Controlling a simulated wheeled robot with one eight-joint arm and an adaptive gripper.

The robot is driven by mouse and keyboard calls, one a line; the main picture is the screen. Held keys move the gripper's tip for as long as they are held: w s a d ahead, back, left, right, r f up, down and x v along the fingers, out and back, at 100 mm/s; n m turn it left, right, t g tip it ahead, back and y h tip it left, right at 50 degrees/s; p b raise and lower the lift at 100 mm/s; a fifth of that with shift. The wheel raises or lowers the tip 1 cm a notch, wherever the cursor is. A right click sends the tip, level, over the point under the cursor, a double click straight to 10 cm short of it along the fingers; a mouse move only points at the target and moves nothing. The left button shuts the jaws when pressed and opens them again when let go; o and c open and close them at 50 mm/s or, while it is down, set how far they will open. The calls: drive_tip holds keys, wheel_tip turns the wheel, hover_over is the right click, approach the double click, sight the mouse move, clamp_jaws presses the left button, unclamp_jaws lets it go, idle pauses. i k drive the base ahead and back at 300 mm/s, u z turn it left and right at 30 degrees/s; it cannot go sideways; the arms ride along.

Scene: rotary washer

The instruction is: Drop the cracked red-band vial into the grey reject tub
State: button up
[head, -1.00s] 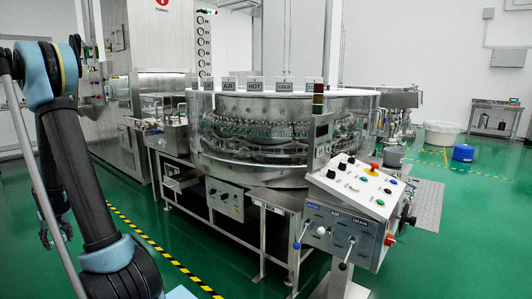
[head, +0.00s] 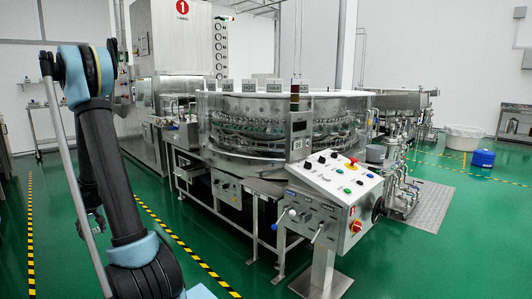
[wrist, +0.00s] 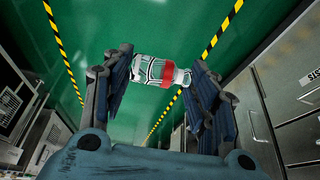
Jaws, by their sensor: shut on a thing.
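The vial (wrist: 163,72) is clear glass with a red band near its neck. It lies crosswise between the fingers of my gripper (wrist: 160,85) in the wrist view, held above the green floor. No crack can be made out at this size. In the head view my gripper (head: 97,218) is low at the left, mostly hidden behind my arm, and the vial cannot be seen there. A pale grey round tub (head: 463,138) stands on the floor at the far right. A smaller grey container (head: 375,153) is beside the washer; I cannot tell which is the reject tub.
The rotary washer (head: 250,145) fills the middle. Its control panel (head: 335,180) with levers stands in front at the right. Green floor is clear at the left and right, with yellow-black tape (head: 180,245).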

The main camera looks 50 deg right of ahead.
sight(375, 161)
drive_tip(key=k, duration=1.6)
drive_tip(key=z, duration=2.4)
drive_tip(key=i, duration=1.7)
